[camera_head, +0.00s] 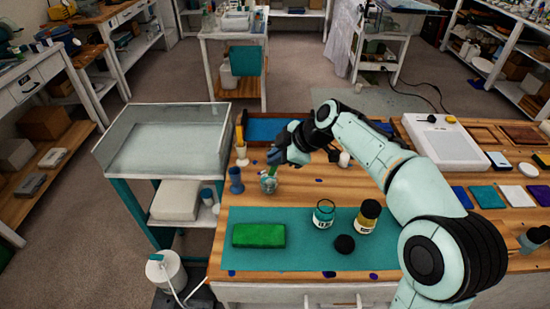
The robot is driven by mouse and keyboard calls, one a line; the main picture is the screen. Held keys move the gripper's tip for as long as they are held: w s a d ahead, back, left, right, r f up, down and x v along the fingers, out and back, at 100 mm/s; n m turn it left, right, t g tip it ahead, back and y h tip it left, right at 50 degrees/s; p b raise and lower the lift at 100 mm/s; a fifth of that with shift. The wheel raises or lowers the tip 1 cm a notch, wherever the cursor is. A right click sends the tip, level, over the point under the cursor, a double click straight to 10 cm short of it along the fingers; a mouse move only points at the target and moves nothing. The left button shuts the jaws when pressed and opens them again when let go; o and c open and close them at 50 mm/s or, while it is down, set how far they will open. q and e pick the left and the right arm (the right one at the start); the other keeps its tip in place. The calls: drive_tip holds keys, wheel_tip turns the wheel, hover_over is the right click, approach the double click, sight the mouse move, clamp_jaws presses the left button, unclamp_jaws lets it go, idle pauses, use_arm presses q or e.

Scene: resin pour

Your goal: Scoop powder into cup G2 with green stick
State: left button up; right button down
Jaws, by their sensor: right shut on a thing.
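My right gripper (276,158) is above the left part of the wooden table, pointing down and left. It is shut on the thin green stick (271,170), whose lower end is in or just over a small clear cup (268,185). A glass cup with a teal band and dark label (323,215) stands on the teal mat; its lettering is too small to read, so I cannot tell which cup is G2. My left gripper is not in view.
A green block (259,235) lies on the teal mat (290,258). A blue cup (236,181) stands left of the clear cup. A grey tray cart (165,145) adjoins the table's left. A white device (443,141) and coloured tiles (488,196) are at right.

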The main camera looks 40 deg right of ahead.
drive_tip(key=shift+s+r, duration=0.1)
drive_tip(key=shift+r, duration=0.2)
wheel_tip(320, 180, up, 5)
drive_tip(key=p, duration=0.3)
idle(0.4)
idle(0.3)
